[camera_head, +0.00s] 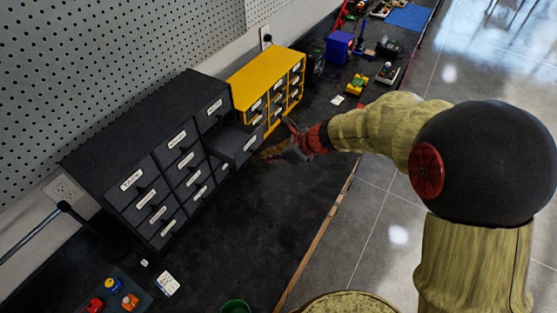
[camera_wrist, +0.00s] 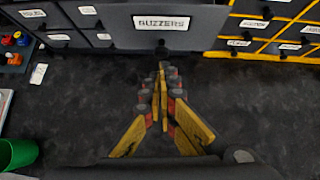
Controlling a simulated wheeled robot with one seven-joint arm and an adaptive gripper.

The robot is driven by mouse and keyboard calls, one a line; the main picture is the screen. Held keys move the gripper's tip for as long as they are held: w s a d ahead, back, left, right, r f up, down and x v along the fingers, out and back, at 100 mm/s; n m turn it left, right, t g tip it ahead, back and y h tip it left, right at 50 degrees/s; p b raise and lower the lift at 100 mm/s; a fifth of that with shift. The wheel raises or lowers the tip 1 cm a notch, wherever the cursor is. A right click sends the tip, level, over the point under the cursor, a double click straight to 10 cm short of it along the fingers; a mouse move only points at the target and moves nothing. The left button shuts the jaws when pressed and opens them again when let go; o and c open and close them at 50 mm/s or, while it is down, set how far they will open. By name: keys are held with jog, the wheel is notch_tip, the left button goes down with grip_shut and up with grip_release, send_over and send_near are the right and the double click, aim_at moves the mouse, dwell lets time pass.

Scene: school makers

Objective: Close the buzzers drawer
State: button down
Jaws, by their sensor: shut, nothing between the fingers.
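The buzzers drawer (camera_head: 238,146) sticks out of the right column of the dark cabinet (camera_head: 135,130) in the head view. In the wrist view its grey front, labelled BUZZERS (camera_wrist: 205,20), spans the top middle, with a small dark knob below the label. My gripper (camera_head: 286,143) is just to the right of the drawer front in the head view. In the wrist view the gripper (camera_wrist: 161,72) is shut and empty, its fingertips pointing at the drawer front near the knob. I cannot tell whether the fingertips touch it.
A yellow drawer cabinet (camera_head: 262,82) stands right beside the dark one. The dark worktop (camera_head: 250,215) is mostly clear in front. A green cup (camera_head: 235,307) and small coloured parts (camera_head: 112,285) are at the near end. Toys and a blue bin (camera_head: 340,46) stand farther along.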

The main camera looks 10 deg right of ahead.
aim_at(228, 143)
jog(key=shift+w+a, duration=0.2)
jog(key=shift+a, duration=0.05)
jog(key=w+a+p, duration=0.1)
jog(key=w+a, duration=0.1)
jog(key=a, duration=0.1)
jog(key=w+a+p, duration=0.1)
jog(key=w+a, duration=0.5)
jog(key=a, duration=0.1)
jog(key=shift+p, duration=0.4)
